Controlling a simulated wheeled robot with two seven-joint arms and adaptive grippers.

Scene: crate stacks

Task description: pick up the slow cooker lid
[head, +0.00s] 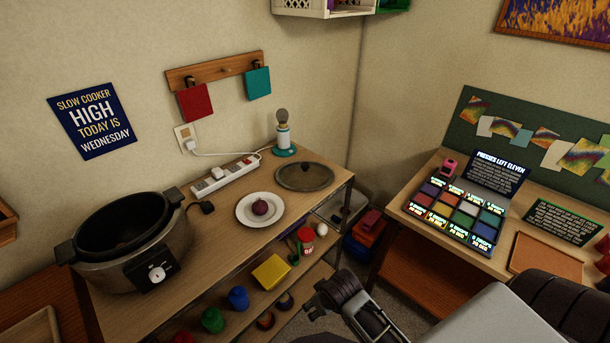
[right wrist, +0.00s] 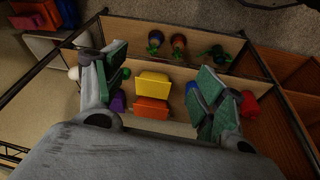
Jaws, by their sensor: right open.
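The slow cooker lid (head: 305,177) is a dark round lid with a metal rim and a small knob. It lies flat on the right end of the wooden table in the head view. The slow cooker (head: 125,240) stands uncovered at the left, with its dark pot showing. My right gripper (head: 328,292) is in front of the table, apart from the lid and nearer to me. In the right wrist view its fingers (right wrist: 162,78) are spread with nothing held, above shelf items. The lid does not show there. My left gripper is not in view.
A white plate (head: 245,212) with a purple onion, a power strip (head: 224,179) and a lamp (head: 284,135) stand near the lid. Shelves below hold a yellow box (head: 271,271) and jars. A second table (head: 415,208) with colored tiles is at the right.

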